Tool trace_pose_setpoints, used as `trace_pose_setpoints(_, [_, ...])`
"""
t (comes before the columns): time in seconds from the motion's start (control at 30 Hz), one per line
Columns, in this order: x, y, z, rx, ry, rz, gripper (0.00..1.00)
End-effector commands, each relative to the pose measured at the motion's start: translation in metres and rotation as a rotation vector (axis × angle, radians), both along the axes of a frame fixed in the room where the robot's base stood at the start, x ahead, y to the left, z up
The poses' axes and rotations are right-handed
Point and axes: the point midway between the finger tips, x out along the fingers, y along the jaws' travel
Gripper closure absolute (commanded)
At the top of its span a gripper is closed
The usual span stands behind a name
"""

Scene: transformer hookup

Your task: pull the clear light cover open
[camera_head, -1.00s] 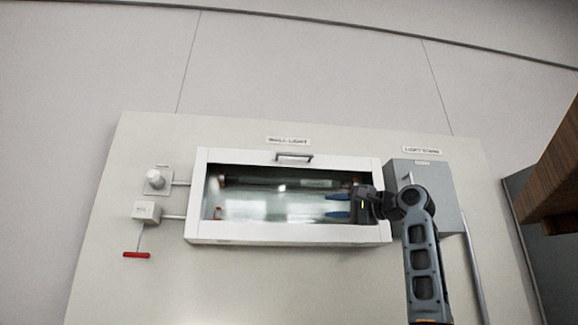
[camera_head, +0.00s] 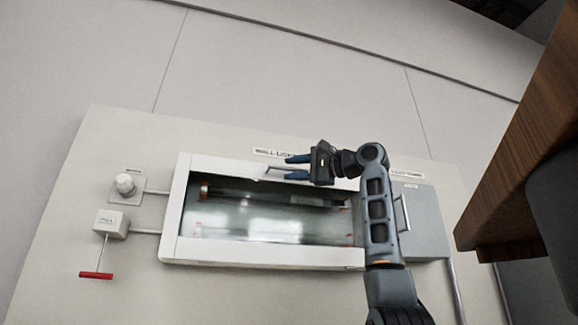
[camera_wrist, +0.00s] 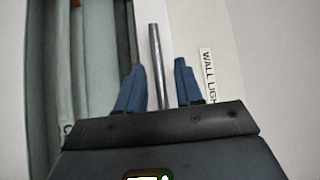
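The clear light cover (camera_head: 265,223) is a see-through pane in a white-framed box on the wall panel, and it looks shut. Its grey bar handle (camera_head: 272,170) is on the top edge of the frame, partly hidden by my gripper (camera_head: 287,167). In the wrist view, the handle (camera_wrist: 157,50) runs between the two blue fingers of my gripper (camera_wrist: 160,70). The fingers are open, with a narrow gap on either side of the bar. I cannot tell exactly how deep the bar sits between them.
A grey box (camera_head: 425,220) with its own handle stands right of the light. A round knob (camera_head: 125,184) and a small box with a red lever (camera_head: 96,275) are at the left. A wooden edge (camera_head: 515,150) juts in at the right.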

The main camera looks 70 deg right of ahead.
Motion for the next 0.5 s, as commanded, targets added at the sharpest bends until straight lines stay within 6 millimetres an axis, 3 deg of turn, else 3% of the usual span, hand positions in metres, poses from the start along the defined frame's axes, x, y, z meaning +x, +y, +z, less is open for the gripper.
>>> trace_pose_setpoints(0.13, [0.0122, -0.0013, 0.002, 0.001, 0.001, 0.0, 0.64])
trace_pose_setpoints(0.43, [0.0151, -0.0016, 0.0011, 0.001, 0.001, -0.001, 0.64])
trace_pose_setpoints(0.5, [0.0151, -0.0016, 0.0012, 0.001, 0.001, -0.001, 0.69])
